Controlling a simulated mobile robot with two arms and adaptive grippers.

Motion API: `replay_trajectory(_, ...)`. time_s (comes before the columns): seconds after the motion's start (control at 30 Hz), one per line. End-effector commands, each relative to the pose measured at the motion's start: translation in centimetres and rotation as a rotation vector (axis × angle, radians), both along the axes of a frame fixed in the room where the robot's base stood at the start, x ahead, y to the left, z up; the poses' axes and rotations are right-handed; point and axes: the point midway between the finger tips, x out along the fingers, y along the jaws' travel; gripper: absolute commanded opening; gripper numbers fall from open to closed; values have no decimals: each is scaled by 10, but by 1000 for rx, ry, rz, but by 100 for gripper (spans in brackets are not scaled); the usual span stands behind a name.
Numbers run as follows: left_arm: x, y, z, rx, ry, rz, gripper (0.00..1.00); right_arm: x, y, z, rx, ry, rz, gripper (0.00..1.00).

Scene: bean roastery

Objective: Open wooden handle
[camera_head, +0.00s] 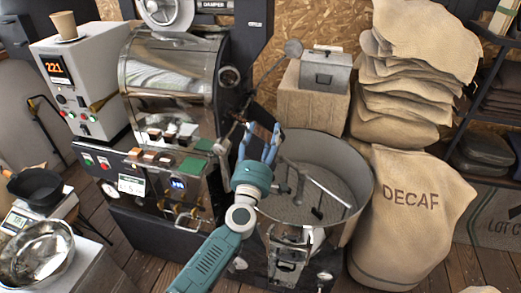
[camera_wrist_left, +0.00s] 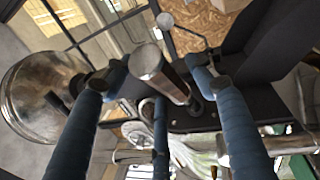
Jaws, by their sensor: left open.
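My left gripper (camera_head: 263,136) is open with its blue fingers spread, in front of the roaster (camera_head: 172,75) and above the rim of the round cooling bin (camera_head: 345,212). In the left wrist view, a short brown handle with a shiny metal end cap (camera_wrist_left: 150,64) points toward the camera between the left gripper's (camera_wrist_left: 165,88) blue fingers. Contact with the fingers cannot be told. In the head view a lever with a round grey weight (camera_head: 293,48) slants down behind the fingers; the handle itself is not clear there. My right gripper is not in view.
A DECAF sack (camera_head: 414,215) stands right of the bin, with stacked sacks (camera_head: 410,75) behind it. A grey metal box (camera_head: 324,72) sits on a wooden block behind the bin. A control cabinet with a paper cup (camera_head: 65,24) and a scale with a black pan (camera_head: 36,186) are at left.

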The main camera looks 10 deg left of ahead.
Motion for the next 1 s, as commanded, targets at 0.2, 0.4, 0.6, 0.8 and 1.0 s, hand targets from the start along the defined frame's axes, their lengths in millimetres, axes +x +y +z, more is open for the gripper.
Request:
replay_trajectory(0.2,-46,1,-13,-1,6,0,56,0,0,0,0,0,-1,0)
replay_trajectory(0.4,-83,1,-20,2,5,1,56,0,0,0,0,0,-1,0)
replay_trajectory(0.6,-103,1,-24,1,3,1,56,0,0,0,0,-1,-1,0)
replay_trajectory(0.8,-106,1,-24,1,2,1,56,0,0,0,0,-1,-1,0)
replay_trajectory(1.0,-105,1,-25,1,2,1,56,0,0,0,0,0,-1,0)
